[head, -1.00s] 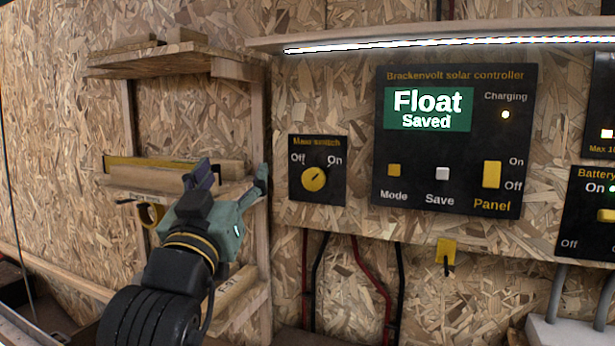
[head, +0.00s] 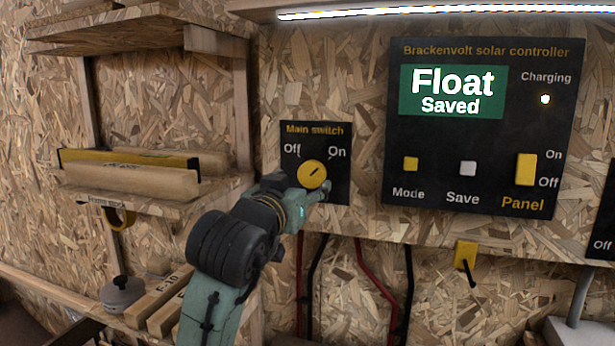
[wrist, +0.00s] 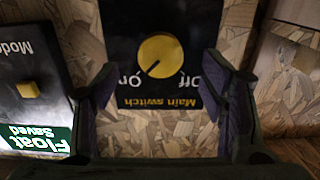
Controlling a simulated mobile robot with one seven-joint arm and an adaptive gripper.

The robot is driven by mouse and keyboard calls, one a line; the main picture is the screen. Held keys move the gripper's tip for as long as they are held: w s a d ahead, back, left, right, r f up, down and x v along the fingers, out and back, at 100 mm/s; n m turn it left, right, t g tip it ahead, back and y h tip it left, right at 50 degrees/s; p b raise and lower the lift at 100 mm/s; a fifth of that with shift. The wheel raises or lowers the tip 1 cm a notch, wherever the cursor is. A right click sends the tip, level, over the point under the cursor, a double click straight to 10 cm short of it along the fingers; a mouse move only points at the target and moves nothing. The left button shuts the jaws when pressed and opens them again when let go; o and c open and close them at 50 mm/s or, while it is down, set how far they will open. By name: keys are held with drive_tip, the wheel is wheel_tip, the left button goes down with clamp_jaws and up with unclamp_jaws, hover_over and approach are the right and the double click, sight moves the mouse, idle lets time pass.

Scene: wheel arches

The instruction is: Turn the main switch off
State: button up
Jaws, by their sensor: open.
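The main switch is a round yellow knob (head: 312,174) on a black plate (head: 340,190) marked Off at left and On at right. Its dark pointer line slants up to the right, toward On. The knob also shows in the wrist view (wrist: 161,55), where the plate appears upside down. My gripper (head: 308,191) is at the lower part of the plate in the head view, partly covering it. In the wrist view my gripper (wrist: 165,85) is open, its two fingers spread to either side below the knob, with nothing between them. Contact with the plate cannot be told.
The solar controller panel (head: 470,225) is right of the switch, its screen reading Float, Saved. A wooden shelf (head: 215,195) with boards stands at left. Red and black cables (head: 365,280) hang below. A lit ledge (head: 400,10) runs above.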

sight(310, 178)
drive_tip(key=shift+x, duration=2.35)
drive_tip(key=c, duration=1.2)
drive_tip(key=shift+o, duration=0.2)
drive_tip(key=shift+p, duration=0.3)
